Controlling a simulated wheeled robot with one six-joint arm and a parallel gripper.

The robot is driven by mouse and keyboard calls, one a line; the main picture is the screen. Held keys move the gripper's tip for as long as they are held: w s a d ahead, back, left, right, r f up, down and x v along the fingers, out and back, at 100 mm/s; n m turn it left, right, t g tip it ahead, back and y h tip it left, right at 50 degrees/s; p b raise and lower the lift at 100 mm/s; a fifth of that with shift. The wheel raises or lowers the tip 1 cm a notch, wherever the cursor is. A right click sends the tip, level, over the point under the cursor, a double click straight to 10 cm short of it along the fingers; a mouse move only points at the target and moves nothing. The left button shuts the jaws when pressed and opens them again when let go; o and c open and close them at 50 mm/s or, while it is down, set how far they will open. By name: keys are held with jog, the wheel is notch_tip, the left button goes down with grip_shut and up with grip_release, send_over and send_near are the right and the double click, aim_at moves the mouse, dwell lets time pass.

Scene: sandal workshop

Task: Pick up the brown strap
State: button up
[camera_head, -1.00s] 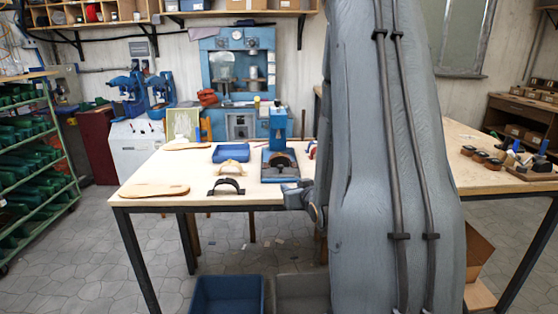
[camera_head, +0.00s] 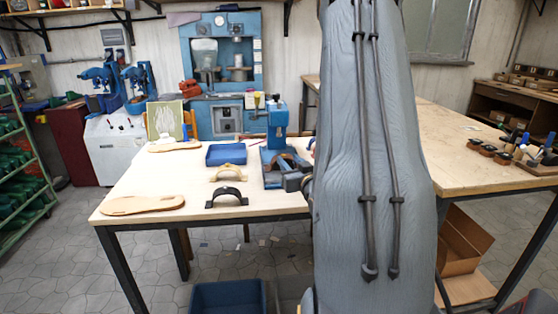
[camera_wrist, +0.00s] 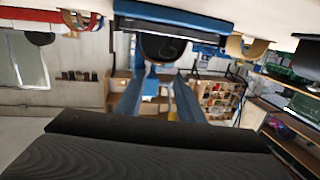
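A brown arched strap (camera_wrist: 82,20) shows at the upper left of the upside-down wrist view, beside red, white and blue items; I cannot make it out in the head view, where my arm covers that side. A tan strap (camera_head: 229,172) and a black strap (camera_head: 226,197) stand as arches on the table; the tan one also shows in the wrist view (camera_wrist: 246,46).
The wooden table (camera_head: 150,180) carries a blue tray (camera_head: 226,154) and a tan sole (camera_head: 142,204). A blue bin (camera_head: 228,297) is on the floor below. A second table on the right holds several small tools (camera_head: 500,152).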

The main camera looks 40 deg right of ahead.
aim_at(285, 155)
jog(key=p+x, duration=0.1)
jog(key=x, duration=0.3)
jog(key=p+x, duration=0.1)
jog(key=x, duration=0.1)
jog(key=shift+w+d+f+p, duration=0.1)
jog(key=shift+d+f+p, duration=0.05)
jog(key=shift+d+p, duration=0.2)
grip_shut()
